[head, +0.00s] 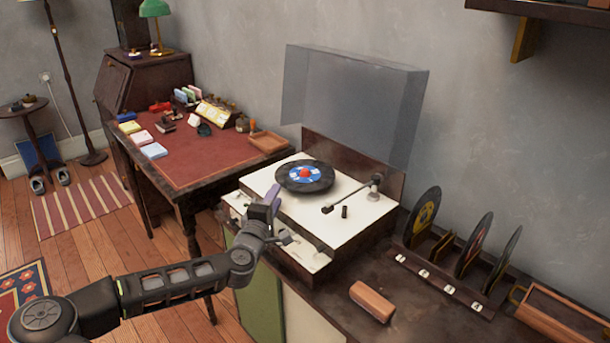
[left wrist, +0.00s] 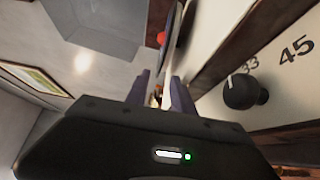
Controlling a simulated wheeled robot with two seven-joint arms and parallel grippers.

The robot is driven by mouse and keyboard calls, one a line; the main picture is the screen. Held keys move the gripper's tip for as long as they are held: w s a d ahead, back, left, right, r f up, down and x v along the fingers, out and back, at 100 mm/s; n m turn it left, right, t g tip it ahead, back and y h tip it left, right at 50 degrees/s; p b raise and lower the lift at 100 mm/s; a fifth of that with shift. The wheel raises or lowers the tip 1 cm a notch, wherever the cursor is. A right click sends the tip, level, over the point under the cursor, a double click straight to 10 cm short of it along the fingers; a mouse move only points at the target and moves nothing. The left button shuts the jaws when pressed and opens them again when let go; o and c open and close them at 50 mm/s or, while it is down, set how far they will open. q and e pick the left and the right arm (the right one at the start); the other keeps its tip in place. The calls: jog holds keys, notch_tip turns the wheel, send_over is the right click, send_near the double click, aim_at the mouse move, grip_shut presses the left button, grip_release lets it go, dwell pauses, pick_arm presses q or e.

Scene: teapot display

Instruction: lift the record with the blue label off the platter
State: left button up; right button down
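The record with the blue label (head: 300,180) lies on the turntable (head: 345,219), a red piece at its centre. The platter beneath it is mostly hidden. My left gripper (head: 271,200) is at the turntable's front left edge, apart from the record. In the left wrist view, the two purple fingers (left wrist: 160,92) stand apart with a gap between them. The record shows edge-on beyond them as a thin dark disc (left wrist: 173,32). My right gripper is not in view.
The tonearm (head: 350,195) rests right of the record. A clear lid (head: 352,105) stands raised behind. A speed knob (left wrist: 243,92) is close by in the wrist view. A record rack (head: 445,283) and a brown block (head: 372,301) are to the right; a desk (head: 200,160) is left.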

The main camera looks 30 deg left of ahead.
pick_arm(q)
jog(key=x, duration=0.3)
jog(key=shift+w, duration=0.3)
jog(key=shift+c, duration=0.3)
grip_shut()
dwell(1.2)
